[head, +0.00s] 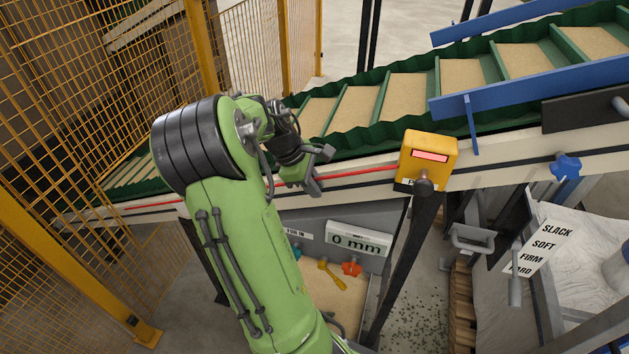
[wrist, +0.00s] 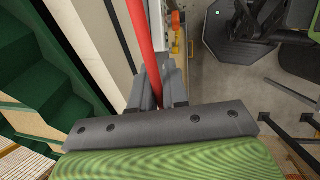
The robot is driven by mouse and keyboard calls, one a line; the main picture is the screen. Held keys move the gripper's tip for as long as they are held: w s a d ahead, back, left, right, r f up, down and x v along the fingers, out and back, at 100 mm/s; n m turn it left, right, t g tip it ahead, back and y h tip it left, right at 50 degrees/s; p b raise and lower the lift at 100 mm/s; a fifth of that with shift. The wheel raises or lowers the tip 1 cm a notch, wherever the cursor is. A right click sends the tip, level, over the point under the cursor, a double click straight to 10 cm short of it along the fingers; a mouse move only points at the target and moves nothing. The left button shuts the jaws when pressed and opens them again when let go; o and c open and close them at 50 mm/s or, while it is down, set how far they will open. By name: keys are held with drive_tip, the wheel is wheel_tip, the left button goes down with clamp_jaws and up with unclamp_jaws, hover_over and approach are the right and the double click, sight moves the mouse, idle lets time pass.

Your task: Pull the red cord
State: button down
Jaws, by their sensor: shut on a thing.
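The red cord (head: 352,173) runs along the pale side rail of the inclined conveyor. Its right end meets a yellow box (head: 428,150) with a red strip on its face. My gripper (head: 314,178) is at the cord, left of the yellow box, and hides a short part of it. In the wrist view the cord (wrist: 134,30) comes down from the top and passes between the grey fingers of my gripper (wrist: 160,88), which are shut on it. The stretch of cord behind my arm is hidden in the head view.
The conveyor with green cleats (head: 408,98) lies behind the cord, with blue side guards (head: 530,82) at right. Yellow mesh fencing (head: 100,80) stands at left. Below are a "0 mm" display (head: 358,241), a red knob (head: 352,269) and a SLACK-to-hard sign (head: 540,250).

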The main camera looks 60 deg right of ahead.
drive_tip(key=c, duration=1.5)
unclamp_jaws()
drive_tip(key=shift+d, duration=0.2)
drive_tip(key=p+v, duration=0.3)
drive_tip(key=v, duration=1.3)
drive_tip(key=shift+s+a, duration=0.1)
drive_tip(key=shift+a, duration=0.05)
drive_tip(key=s+a+f+t+y+b, duration=0.1)
drive_tip(key=s+a+f+t+b, duration=0.1)
drive_tip(key=a, duration=0.8)
drive_tip(key=s+a+f+m+t+y+b, duration=0.1)
drive_tip(key=s+a+f+t+b, duration=0.1)
drive_tip(key=a, duration=0.9)
drive_tip(key=s+a+f+m+t+y+b, duration=0.1)
drive_tip(key=s+a+f+t+b, duration=0.1)
drive_tip(key=a, duration=0.8)
drive_tip(key=shift+a+f+t+b, duration=0.2)
drive_tip(key=shift+f+t+b, duration=0.45)
drive_tip(key=shift+f+t, duration=0.9)
